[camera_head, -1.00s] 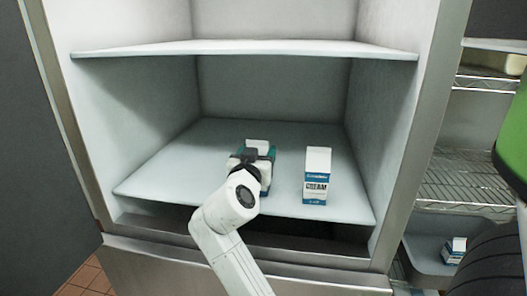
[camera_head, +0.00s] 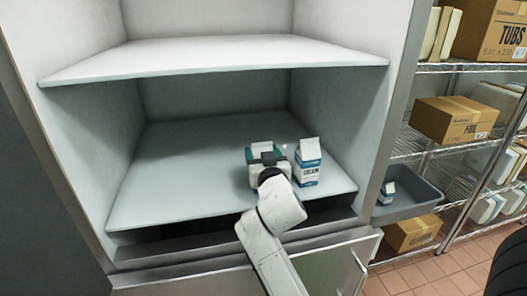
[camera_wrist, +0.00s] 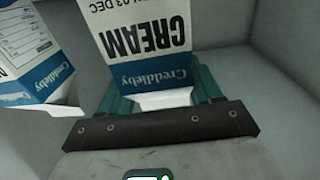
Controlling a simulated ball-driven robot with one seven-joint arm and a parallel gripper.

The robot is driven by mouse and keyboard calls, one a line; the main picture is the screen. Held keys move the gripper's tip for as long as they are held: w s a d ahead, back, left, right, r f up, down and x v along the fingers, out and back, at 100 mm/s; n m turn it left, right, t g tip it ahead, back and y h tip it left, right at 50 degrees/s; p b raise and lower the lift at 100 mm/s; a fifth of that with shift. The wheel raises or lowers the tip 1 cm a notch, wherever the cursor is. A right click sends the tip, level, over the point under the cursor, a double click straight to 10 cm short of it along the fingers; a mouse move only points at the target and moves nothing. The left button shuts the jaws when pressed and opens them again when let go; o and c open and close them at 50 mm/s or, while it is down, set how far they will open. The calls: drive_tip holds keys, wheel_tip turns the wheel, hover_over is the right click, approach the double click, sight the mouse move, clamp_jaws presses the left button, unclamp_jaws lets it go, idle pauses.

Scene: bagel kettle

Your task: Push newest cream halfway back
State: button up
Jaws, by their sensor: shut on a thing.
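My gripper (camera_head: 266,160) is over the lower fridge shelf (camera_head: 170,190), its teal fingers shut on a white and blue cream carton. In the wrist view, the held cream carton (camera_wrist: 140,45) appears upside down between the fingers, with "03 DEC" partly readable. In the head view my gripper mostly hides it. A second cream carton (camera_head: 308,165) stands upright on the shelf just right of my gripper. It also shows at the left of the wrist view (camera_wrist: 35,65), tilted in the picture, its label partly cut off.
The upper shelf (camera_head: 210,62) spans above. The lower shelf is bare to the left and behind.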

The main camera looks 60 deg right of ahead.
drive_tip(key=b+x, duration=0.4)
drive_tip(key=x, duration=1.8)
drive_tip(key=shift+w+a, duration=0.15)
drive_tip(key=shift+a, duration=0.05)
idle(1.6)
drive_tip(key=shift+f, duration=0.1)
drive_tip(key=o, duration=1.5)
drive_tip(key=shift+f, duration=0.1)
drive_tip(key=shift+o, duration=0.2)
drive_tip(key=b+v, duration=0.2)
drive_tip(key=v, duration=0.8)
drive_tip(key=shift+s+a, duration=0.25)
drive_tip(key=shift+a, duration=0.1)
